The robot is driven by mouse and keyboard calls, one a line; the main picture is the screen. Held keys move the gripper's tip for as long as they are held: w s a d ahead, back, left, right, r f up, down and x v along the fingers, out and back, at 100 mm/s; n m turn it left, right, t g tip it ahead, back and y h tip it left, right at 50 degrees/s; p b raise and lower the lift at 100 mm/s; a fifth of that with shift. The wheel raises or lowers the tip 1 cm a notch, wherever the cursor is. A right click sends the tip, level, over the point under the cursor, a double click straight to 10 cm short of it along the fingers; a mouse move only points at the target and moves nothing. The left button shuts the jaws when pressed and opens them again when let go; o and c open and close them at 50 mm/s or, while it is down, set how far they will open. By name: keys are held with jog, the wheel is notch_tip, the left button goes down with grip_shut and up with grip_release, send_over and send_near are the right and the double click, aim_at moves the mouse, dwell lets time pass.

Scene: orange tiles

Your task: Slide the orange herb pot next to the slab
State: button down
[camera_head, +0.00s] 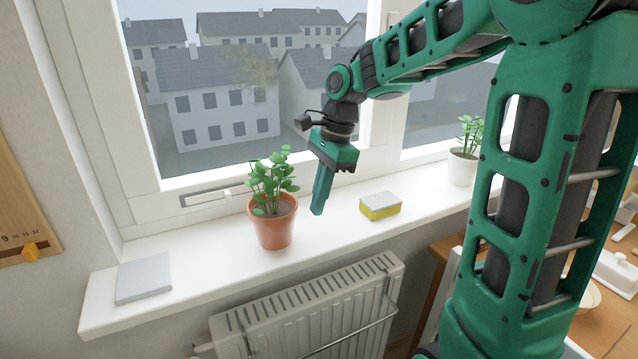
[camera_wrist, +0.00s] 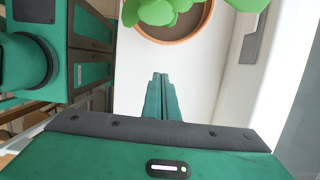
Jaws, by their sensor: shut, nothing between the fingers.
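The orange herb pot (camera_head: 273,228) with a green leafy plant stands upright on the white windowsill. In the wrist view the pot's rim (camera_wrist: 197,36) and some leaves show at the top. The slab (camera_head: 143,278), flat and light grey, lies near the sill's left end, apart from the pot. My gripper (camera_head: 317,211) points down over the sill, to the right of the pot. Its fingers are shut and empty, and they show together in the wrist view (camera_wrist: 161,78) with a visible gap to the pot.
A yellow and grey sponge (camera_head: 380,207) lies on the sill to the right of my gripper. A white pot (camera_head: 462,168) with a plant stands farther right. The sill (camera_head: 205,262) is clear between pot and slab. A window handle (camera_head: 207,198) sits behind, and a radiator (camera_head: 310,310) is below.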

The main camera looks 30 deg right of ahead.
jog(key=shift+x, duration=0.95)
jog(key=shift+a, duration=2)
